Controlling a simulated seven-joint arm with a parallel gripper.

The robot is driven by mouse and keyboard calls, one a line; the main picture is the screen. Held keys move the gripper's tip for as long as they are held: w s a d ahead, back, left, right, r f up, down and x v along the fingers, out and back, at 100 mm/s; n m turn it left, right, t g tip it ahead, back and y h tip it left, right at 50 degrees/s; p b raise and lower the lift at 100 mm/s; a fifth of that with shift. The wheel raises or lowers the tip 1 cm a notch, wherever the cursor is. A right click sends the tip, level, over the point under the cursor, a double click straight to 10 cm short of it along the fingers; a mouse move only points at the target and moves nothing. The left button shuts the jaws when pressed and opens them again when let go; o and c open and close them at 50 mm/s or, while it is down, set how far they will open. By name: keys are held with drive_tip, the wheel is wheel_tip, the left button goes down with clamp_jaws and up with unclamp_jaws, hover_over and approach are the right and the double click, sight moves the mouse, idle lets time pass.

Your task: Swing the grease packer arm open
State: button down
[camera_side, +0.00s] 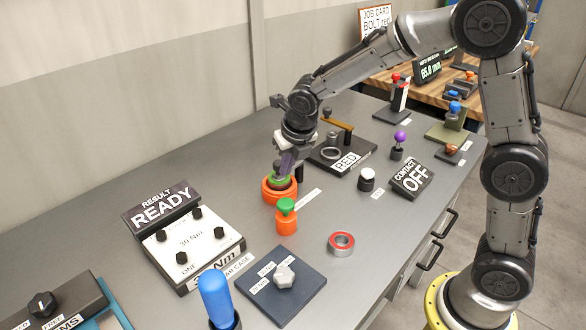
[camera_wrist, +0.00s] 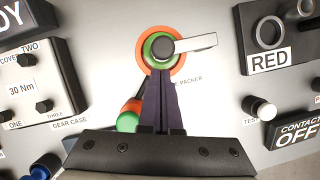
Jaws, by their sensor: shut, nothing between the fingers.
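The grease packer (camera_side: 279,194) is a round orange base with a green inner ring, standing on the grey bench. It also shows at the top middle of the wrist view (camera_wrist: 180,68). A pale grey packer arm (camera_wrist: 196,43) reaches from a dark central pivot (camera_wrist: 162,47) over the ring and out to the right. My gripper (camera_side: 285,172) is over the packer, pointing down. In the wrist view its dark fingers (camera_wrist: 161,76) are together and empty, their tips over the near part of the green ring, just below the pivot. I cannot tell whether they touch it.
An orange and green knobbed piece (camera_side: 286,216) stands close in front of the packer. A red-ringed bearing (camera_side: 341,243) lies to the right. The RED-labelled block (camera_side: 344,161) is behind, and the READY box (camera_side: 161,207) is at left. The bench between bearing and CONTACT OFF sign (camera_side: 411,179) is mostly clear.

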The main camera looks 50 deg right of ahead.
drive_tip(key=shift+w+d, duration=0.1)
drive_tip(key=shift+w, duration=0.15)
idle(0.3)
drive_tip(key=shift+w+m, duration=0.25)
drive_tip(key=shift+m, duration=0.05)
